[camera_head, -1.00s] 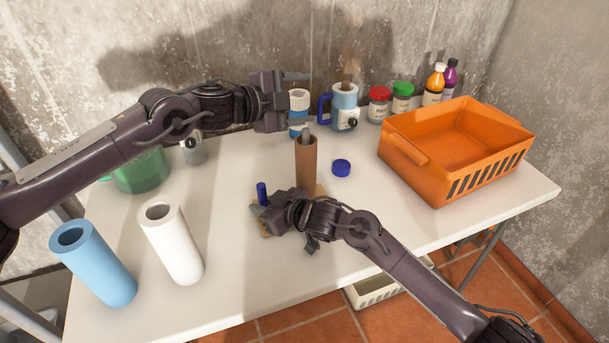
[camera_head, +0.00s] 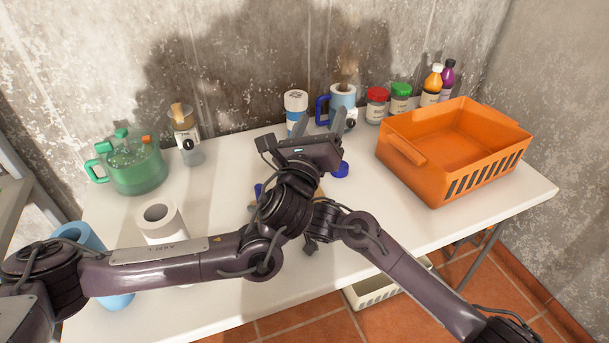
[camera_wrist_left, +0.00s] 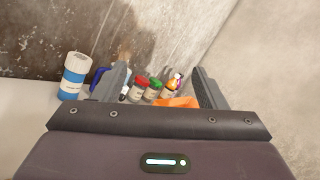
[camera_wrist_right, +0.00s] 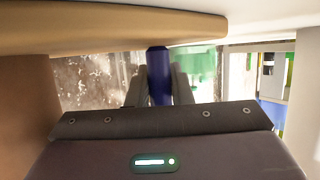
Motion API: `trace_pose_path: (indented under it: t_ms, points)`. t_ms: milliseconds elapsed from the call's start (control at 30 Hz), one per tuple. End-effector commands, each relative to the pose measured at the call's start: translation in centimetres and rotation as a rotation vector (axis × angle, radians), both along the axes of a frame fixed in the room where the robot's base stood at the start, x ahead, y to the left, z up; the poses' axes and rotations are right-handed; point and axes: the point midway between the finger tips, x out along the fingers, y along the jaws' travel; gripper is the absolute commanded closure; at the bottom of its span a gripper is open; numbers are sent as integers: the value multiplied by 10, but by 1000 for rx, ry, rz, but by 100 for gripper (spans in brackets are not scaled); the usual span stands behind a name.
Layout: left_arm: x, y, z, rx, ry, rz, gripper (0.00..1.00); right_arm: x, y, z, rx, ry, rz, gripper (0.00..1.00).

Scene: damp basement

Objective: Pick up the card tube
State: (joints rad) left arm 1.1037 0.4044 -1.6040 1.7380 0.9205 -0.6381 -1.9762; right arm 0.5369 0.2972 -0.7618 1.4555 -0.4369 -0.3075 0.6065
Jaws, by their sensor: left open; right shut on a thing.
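The brown card tube is hidden behind my left arm in the head view. A brown surface (camera_wrist_right: 28,115) at the left of the right wrist view looks like its side. My left gripper (camera_head: 323,124) is open and empty above the table; its spread fingers also show in the left wrist view (camera_wrist_left: 160,85). My right gripper (camera_wrist_right: 158,90) is shut on a dark blue cylinder (camera_wrist_right: 159,65) beside a tan board (camera_wrist_right: 100,28). In the head view my left arm covers the right gripper's fingers.
An orange basket (camera_head: 400,160) stands at right. Jars, bottles, a blue-handled mug (camera_head: 340,98) and a white-capped bottle (camera_head: 295,103) line the back. A blue lid (camera_head: 341,170) lies mid-table.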

Motion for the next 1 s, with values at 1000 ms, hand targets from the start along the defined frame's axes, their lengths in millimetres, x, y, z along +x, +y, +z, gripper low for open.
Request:
trace_pose_path:
  t_ms: [1000]
  points:
    - [3, 32, -73, 485, 124, 310, 34, 0, 0, 0, 0, 0, 1, 100]
